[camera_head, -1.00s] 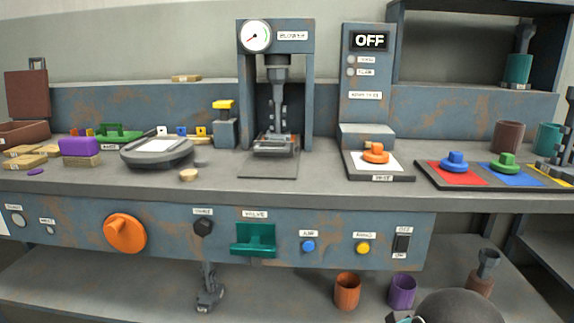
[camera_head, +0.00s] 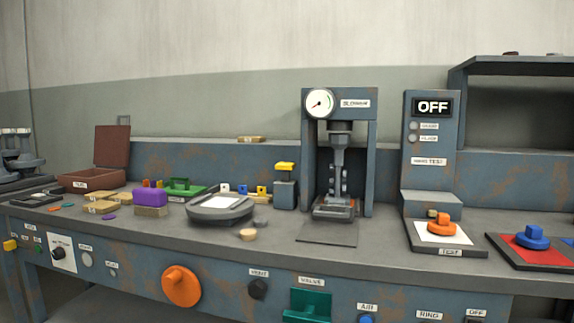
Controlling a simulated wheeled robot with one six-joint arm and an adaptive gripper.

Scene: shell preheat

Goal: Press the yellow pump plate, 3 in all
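The yellow pump plate (camera_head: 285,166) sits on top of a blue-grey block (camera_head: 285,193) at the back of the bench, just left of the press frame. The plate is small in this view, and I cannot tell how far down it is. My gripper is not in view, so its state and its distance from the plate are hidden.
A gauge press (camera_head: 339,150) stands right of the pump, and a round grey dish (camera_head: 221,204) left of it. A small tan disc (camera_head: 248,234) lies in front. Farther right are a panel reading OFF (camera_head: 432,107) and an orange knobbed piece (camera_head: 441,226).

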